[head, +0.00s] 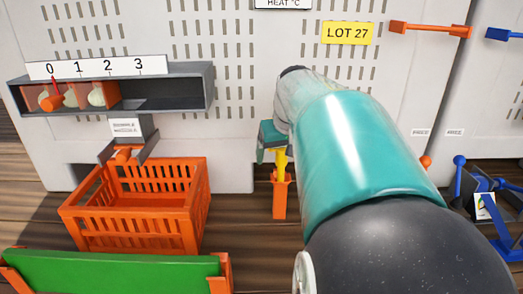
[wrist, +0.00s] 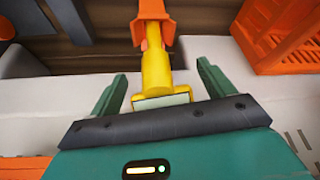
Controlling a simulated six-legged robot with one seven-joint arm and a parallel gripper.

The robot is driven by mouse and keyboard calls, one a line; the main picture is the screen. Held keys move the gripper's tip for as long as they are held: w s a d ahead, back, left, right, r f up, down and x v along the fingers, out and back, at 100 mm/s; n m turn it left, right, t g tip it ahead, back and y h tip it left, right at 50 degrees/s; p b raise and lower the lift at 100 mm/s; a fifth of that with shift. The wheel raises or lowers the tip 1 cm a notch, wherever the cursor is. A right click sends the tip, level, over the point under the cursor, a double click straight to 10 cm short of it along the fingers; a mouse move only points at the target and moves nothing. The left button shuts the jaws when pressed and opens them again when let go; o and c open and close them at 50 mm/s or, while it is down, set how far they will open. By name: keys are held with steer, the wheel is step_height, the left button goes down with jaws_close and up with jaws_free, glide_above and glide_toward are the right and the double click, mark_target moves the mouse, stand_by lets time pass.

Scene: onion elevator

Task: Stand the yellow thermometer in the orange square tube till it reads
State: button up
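The yellow thermometer (head: 281,161) stands in the orange square tube (head: 280,197), with its lower end inside the tube. In the wrist view the thermometer's shaft (wrist: 156,68) runs into the tube's mouth (wrist: 152,14). Its wide head with a pale face (wrist: 160,101) lies close to my palm, and I cannot make out a reading. My gripper (wrist: 161,70) is open, with its two teal fingers on either side of the thermometer and a gap at each side. In the head view my gripper (head: 272,138) is at the thermometer's top, partly hidden by my arm.
An orange crate (head: 183,217) stands left of the tube, below a grey trough (head: 175,92) holding several onions under a 0–3 scale. A green panel (head: 115,272) is in front. A LOT 27 sign (head: 348,33) and orange lever (head: 430,29) are on the wall. Blue levers (head: 497,220) stand right.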

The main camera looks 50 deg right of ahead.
steer(key=shift+r, duration=0.1)
steer(key=v, duration=1.3)
steer(key=shift+s+r, duration=0.25)
steer(key=shift+a, duration=0.1)
